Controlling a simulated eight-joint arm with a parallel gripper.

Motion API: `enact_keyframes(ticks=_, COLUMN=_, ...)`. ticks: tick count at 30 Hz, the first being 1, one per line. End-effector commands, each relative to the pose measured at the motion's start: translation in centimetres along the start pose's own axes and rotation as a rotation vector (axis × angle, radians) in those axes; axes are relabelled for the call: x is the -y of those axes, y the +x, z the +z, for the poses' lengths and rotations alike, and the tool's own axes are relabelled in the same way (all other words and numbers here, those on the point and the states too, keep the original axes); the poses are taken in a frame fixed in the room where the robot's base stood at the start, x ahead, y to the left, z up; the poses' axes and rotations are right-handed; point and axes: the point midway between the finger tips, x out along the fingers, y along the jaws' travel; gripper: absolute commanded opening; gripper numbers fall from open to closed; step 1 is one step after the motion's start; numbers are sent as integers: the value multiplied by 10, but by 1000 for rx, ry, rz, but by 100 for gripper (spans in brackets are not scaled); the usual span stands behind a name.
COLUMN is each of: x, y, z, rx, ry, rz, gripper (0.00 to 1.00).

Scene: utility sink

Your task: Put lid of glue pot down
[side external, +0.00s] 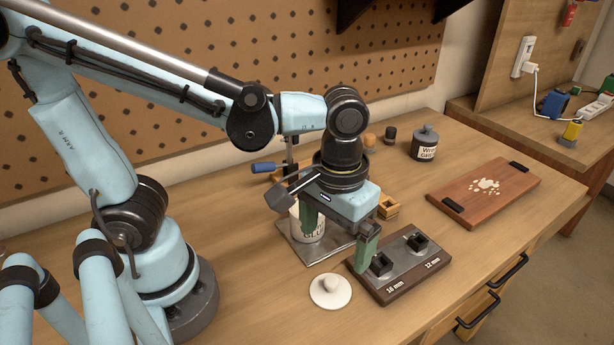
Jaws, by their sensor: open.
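The glue pot lid (330,291), a round white disc with a small knob on top, lies flat on the bench, knob up. It is just left of the dark block marked 16 mm and 12 mm. The white glue pot (299,222) stands on a square metal plate (315,251), partly hidden by a finger and the gripper body. My gripper (335,248) is open, its two green fingers spread wide. It is above and behind the lid, near the pot, with nothing visible between the fingers. I cannot tell whether the left finger touches the pot.
The dark block (398,285) with two square sockets sits close to the right finger. A grey labelled jar (425,144) and a reddish board (485,193) stand farther right.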

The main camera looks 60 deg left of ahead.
Motion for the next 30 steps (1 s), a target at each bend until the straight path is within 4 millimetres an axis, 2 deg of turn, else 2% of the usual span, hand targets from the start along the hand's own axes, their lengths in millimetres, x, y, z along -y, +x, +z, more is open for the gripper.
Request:
enact_keyframes(ticks=8, x=4, y=-14, z=-2, rx=-16, ry=4, rz=12, gripper=100)
enact_keyframes(ticks=11, x=17, y=-15, z=-13, rx=-84, ry=28, rz=54, gripper=100)
enact_keyframes(ticks=16, x=55, y=-18, z=-42, rx=-313, ry=109, rz=120, gripper=100)
enact_keyframes(ticks=21, x=88, y=-23, z=-62, rx=-524, ry=183, rz=102, gripper=100)
enact_keyframes(ticks=25, x=101, y=-27, z=-69, rx=-605, ry=216, rz=77, gripper=100)
enact_keyframes(ticks=30, x=103, y=-28, z=-71, rx=-621, ry=226, rz=70, gripper=100)
